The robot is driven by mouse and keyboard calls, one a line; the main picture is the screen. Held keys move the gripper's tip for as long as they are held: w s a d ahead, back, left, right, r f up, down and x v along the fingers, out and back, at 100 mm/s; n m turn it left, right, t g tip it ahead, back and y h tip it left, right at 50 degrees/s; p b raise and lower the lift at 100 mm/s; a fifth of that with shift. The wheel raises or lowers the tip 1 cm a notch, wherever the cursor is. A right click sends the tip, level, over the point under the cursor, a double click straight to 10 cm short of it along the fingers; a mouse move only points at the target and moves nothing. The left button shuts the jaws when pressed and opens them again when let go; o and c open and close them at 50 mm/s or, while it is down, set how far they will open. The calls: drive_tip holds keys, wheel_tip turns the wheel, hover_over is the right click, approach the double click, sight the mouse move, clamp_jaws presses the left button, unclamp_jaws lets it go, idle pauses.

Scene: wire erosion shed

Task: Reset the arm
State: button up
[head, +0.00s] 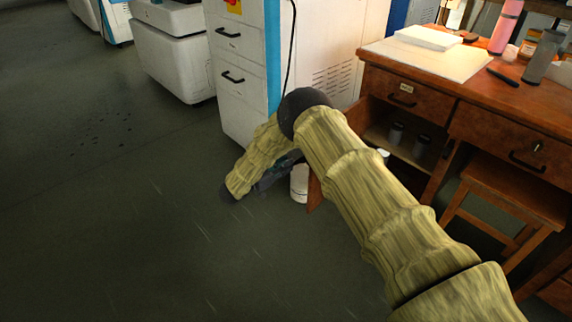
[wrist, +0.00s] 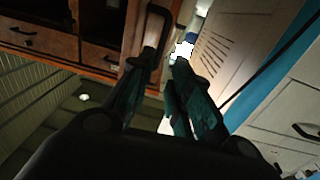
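My arm, in a ribbed yellowish sleeve, reaches across the head view from the lower right and bends down at a dark elbow. My gripper (head: 258,186) is low beside the desk, mostly hidden behind the forearm in that view. In the wrist view my gripper (wrist: 167,62) shows two dark green fingers apart, with a gap between them and nothing clearly held. A black loop handle (wrist: 166,22) on a brown wooden door lies just beyond the left fingertip; whether they touch I cannot tell.
The wooden desk (head: 532,103) has an open cupboard (head: 403,143), its door (head: 315,193) swung out near my forearm. A white container (head: 299,184) is beside my gripper. A stool (head: 515,190) stands right. White cabinets (head: 236,90) stand behind. The floor at left is clear.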

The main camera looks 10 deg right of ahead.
drive_tip(key=s+d+f+n+t+y, duration=0.25)
drive_tip(key=s+f+n+y, duration=0.85)
drive_tip(key=s+f, duration=0.7)
drive_tip(key=s+d+f+n+g+y, duration=0.1)
drive_tip(key=s+g+y, duration=0.55)
drive_tip(key=s, duration=2.75)
drive_tip(key=s+r+g, duration=0.3)
drive_tip(key=s+g, duration=0.1)
drive_tip(key=s, duration=0.3)
wheel_tip(320, 180, up, 28)
drive_tip(key=h+p, duration=0.1)
drive_tip(key=p, duration=2.8)
drive_tip(key=shift+w+d+r+n+p, duration=0.25)
drive_tip(key=shift+w+d+n+p, duration=0.05)
drive_tip(key=shift+w+d, duration=0.1)
drive_tip(key=shift+a, duration=0.1)
